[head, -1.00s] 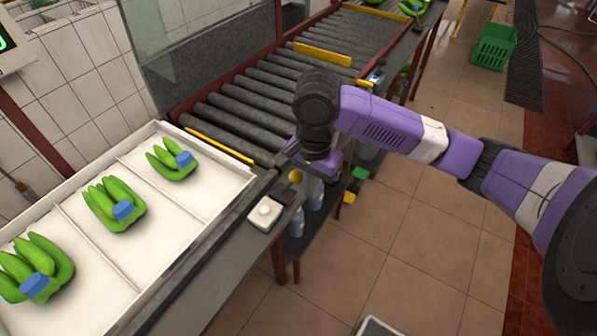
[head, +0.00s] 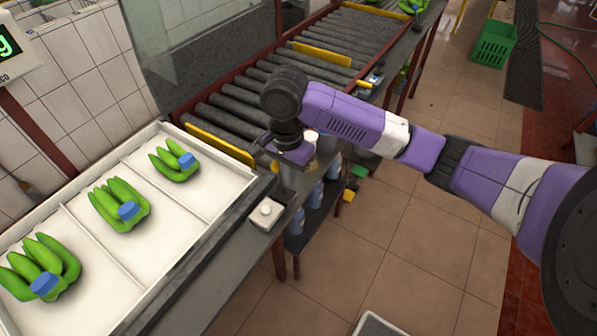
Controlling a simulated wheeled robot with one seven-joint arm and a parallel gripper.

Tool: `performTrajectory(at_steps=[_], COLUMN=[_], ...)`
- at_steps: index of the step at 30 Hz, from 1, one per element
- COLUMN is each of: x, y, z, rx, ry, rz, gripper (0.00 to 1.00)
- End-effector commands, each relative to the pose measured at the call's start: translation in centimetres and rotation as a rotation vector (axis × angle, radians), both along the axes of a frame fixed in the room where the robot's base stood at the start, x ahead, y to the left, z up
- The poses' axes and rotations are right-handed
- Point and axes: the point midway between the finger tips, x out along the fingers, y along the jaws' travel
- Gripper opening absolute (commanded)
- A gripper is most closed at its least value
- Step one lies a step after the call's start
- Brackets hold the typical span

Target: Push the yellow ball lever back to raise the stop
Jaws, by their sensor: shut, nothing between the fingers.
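My gripper (head: 288,182) points down beside the near end of the roller conveyor, at its right side rail. It is shut with nothing held; its fingertips are small and partly blurred against the rail. The yellow ball of the lever does not show clearly now; my gripper and wrist cover the place where it was. The yellow stop (head: 220,144) is a flat bar across the near end of the rollers, and it stands up as a broad yellow face above them.
A white button box (head: 266,213) sits on the rail just in front of my gripper. A white tray (head: 222,216) with green banana bunches lies to the left. Another yellow bar (head: 321,55) crosses the rollers farther back. Bottles (head: 316,193) stand on a shelf below.

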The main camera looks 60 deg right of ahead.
Motion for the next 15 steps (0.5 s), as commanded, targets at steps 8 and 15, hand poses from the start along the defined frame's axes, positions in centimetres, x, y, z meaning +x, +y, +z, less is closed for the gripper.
performTrajectory(at_steps=[8,15], x=[1.8,2.2], y=[0.1,0.1], z=[0.1,0.1], rx=[0.001,0.000], ry=[0.000,-0.001], rz=[0.001,0.001], gripper=[0.00,0.00])
